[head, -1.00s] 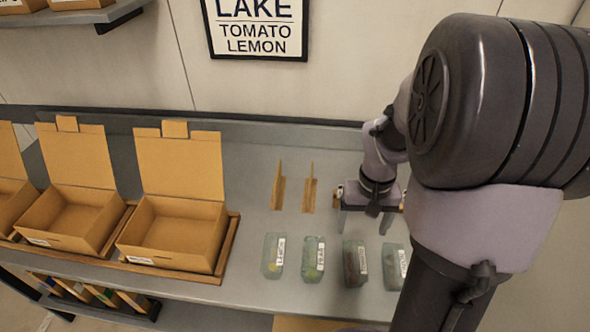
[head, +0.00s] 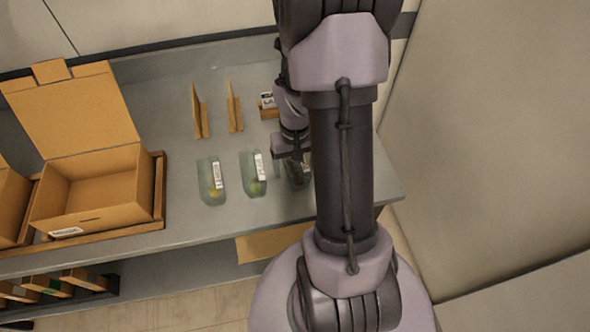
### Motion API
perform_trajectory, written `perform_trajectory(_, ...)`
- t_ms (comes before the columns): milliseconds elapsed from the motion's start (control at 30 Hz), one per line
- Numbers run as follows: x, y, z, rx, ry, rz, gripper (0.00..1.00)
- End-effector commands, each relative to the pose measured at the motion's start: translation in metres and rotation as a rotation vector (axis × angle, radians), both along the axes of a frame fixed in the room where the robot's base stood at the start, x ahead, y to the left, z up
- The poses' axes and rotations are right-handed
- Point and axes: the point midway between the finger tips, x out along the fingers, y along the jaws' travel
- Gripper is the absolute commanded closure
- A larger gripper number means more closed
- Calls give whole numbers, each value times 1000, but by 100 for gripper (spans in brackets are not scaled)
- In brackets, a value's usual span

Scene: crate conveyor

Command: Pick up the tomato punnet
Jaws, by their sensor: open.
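A punnet with dark, reddish contents (head: 296,175) lies on the grey counter, third from the left in the row. It looks like the tomato one, but its label is too small to read. My gripper (head: 291,163) points down, with its open fingers at the far end of this punnet. My gripper and arm partly cover the punnet, and I cannot tell whether the fingers touch it. Two punnets with yellowish contents, the left one (head: 208,182) and the middle one (head: 250,176), lie to its left.
An open cardboard box (head: 95,190) stands in a wooden tray on the left. Two upright cardboard dividers (head: 198,112) (head: 234,108) and a small box (head: 267,106) stand behind the punnets. Bare counter lies between box and punnets.

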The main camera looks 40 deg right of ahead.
Motion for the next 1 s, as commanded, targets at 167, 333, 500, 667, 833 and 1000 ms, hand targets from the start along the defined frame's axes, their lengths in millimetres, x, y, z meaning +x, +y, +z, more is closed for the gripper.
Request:
perform_trajectory(167, 1, 0, 0, -1, -2, 0, 21)
perform_trajectory(333, 0, 0, 0, -1, -2, 0, 52)
perform_trajectory(500, 0, 0, 0, -1, -2, 0, 86)
perform_trajectory(667, 0, 0, 0, -1, -2, 0, 86)
perform_trajectory(833, 1, 0, 6, -1, -2, 0, 86)
perform_trajectory(1000, 1, 0, 29, -2, -4, -1, 86)
